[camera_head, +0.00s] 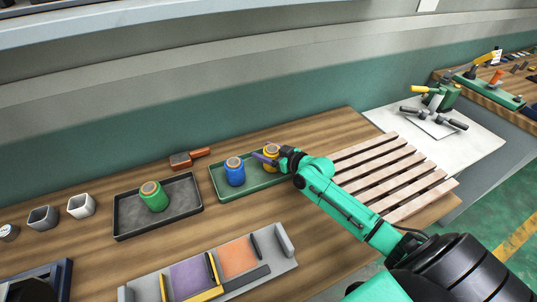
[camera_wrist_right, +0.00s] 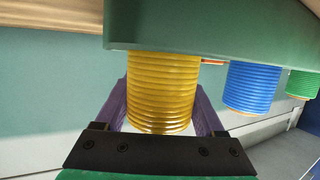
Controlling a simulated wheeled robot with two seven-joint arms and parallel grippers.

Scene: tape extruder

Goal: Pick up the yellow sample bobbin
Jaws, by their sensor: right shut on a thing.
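The yellow sample bobbin (camera_head: 271,150) is at the right part of the green tray (camera_head: 219,187), partly hidden behind my right gripper (camera_head: 270,157). In the right wrist view the yellow bobbin (camera_wrist_right: 162,92) sits between the two purple fingers, one on each side, and the right gripper (camera_wrist_right: 163,105) is shut on it. That view looks upside down; the bobbin's end meets the green tray (camera_wrist_right: 205,27), with no clear gap visible. My left gripper is not in view.
A blue bobbin (camera_head: 234,172) stands on the green tray left of the yellow one. A green bobbin (camera_head: 154,197) stands on a dark tray (camera_head: 121,227). A brown-handled tool (camera_head: 190,157) lies behind. A slatted wooden rack (camera_head: 392,172) is under my right arm.

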